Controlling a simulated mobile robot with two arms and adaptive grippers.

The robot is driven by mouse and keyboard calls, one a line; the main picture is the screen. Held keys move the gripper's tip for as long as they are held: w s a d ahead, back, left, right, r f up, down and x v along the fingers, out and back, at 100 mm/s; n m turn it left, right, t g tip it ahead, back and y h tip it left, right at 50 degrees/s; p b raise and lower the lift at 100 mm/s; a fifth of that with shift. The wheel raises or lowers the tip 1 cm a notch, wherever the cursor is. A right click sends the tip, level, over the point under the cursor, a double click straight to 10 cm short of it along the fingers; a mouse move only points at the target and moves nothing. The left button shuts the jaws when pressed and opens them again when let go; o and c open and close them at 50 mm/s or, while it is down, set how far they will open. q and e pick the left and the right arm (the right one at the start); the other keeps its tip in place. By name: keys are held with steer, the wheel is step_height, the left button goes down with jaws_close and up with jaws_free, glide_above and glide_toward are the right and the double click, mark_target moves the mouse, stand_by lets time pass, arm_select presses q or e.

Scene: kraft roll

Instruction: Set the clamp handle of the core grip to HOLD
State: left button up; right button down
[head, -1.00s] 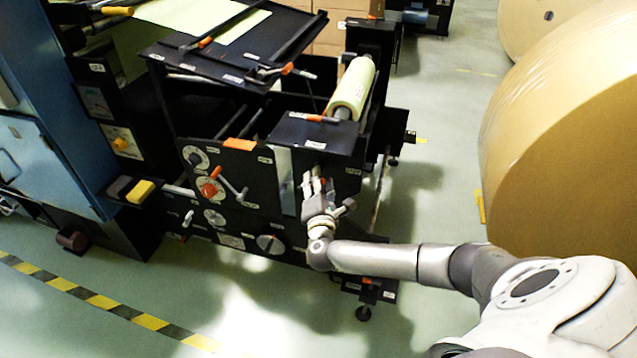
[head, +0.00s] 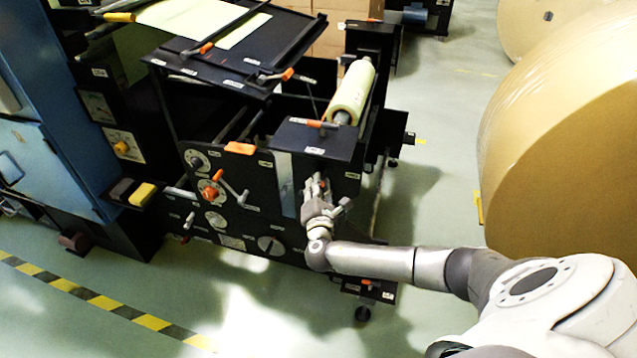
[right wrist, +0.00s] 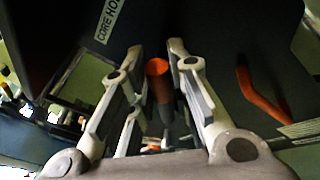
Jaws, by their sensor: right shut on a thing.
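The clamp handle (right wrist: 158,88) is a dark lever with an orange end. In the right wrist view it stands between my two finger pairs, beneath a label reading "CORE HO…", its end cut off. My right gripper (right wrist: 159,52) is shut on this handle. In the head view my right gripper (head: 317,182) is at the front of the black machine (head: 340,176), below its top cover, and hides most of the handle. The handle's setting cannot be read. My left gripper is not in view.
A second orange lever (right wrist: 262,98) is close to the right of my fingers in the right wrist view. An orange-ended crank (head: 232,188) and dials are left of the gripper. A large kraft roll (head: 570,130) stands at the right. The floor in front is open.

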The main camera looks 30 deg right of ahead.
steer(key=n+p, duration=0.1)
steer(key=p, duration=0.1)
steer(key=r+n+g+p, duration=0.1)
steer(key=n+p, duration=0.1)
steer(key=w+n+g+p, duration=0.1)
steer(key=p, duration=0.1)
steer(key=shift+a+r+n, duration=0.25)
steer(key=shift+a+n, duration=0.05)
steer(key=shift+a, duration=0.05)
steer(key=shift+w+a+f+n+g+p, duration=0.15)
steer(key=shift+n+g+p, duration=0.15)
steer(key=shift+n+p, duration=0.55)
steer(key=shift+w+a+n+g+p, duration=0.15)
steer(key=shift+n+g+p, duration=0.15)
steer(key=shift+n+p, duration=0.55)
steer(key=c, duration=1.4)
jaws_free()
steer(key=shift+f, duration=0.1)
steer(key=shift+s, duration=0.1)
steer(key=v, duration=1.2)
steer(key=shift+a, duration=0.15)
